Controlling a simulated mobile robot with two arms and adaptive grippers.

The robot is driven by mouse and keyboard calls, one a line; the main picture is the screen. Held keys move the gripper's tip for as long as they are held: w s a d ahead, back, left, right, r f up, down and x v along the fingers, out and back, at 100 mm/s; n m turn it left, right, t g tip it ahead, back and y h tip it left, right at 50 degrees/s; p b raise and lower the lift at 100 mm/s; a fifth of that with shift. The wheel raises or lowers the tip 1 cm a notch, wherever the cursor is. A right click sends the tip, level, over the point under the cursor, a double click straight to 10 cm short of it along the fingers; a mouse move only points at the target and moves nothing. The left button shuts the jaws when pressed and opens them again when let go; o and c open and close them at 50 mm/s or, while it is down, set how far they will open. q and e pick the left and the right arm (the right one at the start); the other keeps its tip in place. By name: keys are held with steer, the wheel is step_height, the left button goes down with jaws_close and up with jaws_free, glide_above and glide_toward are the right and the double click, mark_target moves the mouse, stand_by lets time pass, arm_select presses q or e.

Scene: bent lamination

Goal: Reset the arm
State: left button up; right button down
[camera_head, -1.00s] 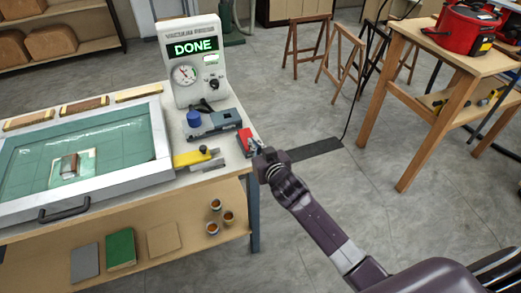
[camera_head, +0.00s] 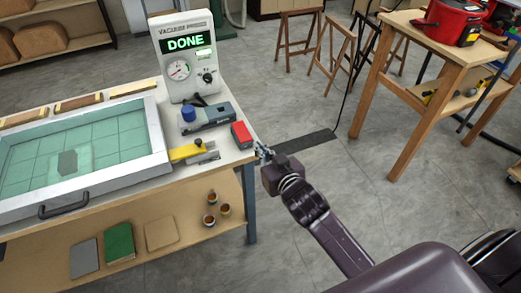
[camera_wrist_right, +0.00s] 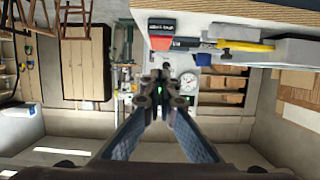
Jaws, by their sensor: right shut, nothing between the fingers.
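My right arm reaches up from the lower right in the head view. Its gripper (camera_head: 263,153) is shut and empty, just off the right edge of the workbench (camera_head: 237,158), near a small red block (camera_head: 241,135). In the right wrist view the two fingers (camera_wrist_right: 160,82) meet at the tips with nothing between them. My left gripper is not in view.
The bench holds a vacuum press unit (camera_head: 184,60) reading DONE, a framed press bed (camera_head: 158,147) with a dark block (camera_head: 67,163), a blue-black tool (camera_head: 208,118) and a yellow-handled tool (camera_head: 186,152). A wooden table (camera_head: 455,50) stands right, with open floor between.

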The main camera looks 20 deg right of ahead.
stand_by(0.5)
steer(key=s+d+f+g, duration=0.15)
steer(key=s+f, duration=0.25)
steer(key=f, duration=0.7)
steer(key=s+f+n+g, duration=0.1)
steer(key=s+f+g, duration=0.3)
steer(key=f, duration=0.8)
steer(key=s+d+f+g, duration=0.1)
steer(key=s+f, duration=0.4)
steer(key=f, duration=0.6)
steer(key=s+f+g, duration=0.2)
steer(key=s+f, duration=0.5)
steer(key=s, duration=0.5)
steer(key=s+f+g, duration=0.2)
steer(key=s+f, duration=0.4)
steer(key=s, duration=0.6)
steer(key=s+f+n+g, duration=0.1)
steer(key=s+f+g, duration=0.2)
steer(key=s+f, duration=0.4)
steer(key=s, duration=0.5)
steer(key=shift+d+f+h, duration=0.2)
steer(key=shift+f+h, duration=0.1)
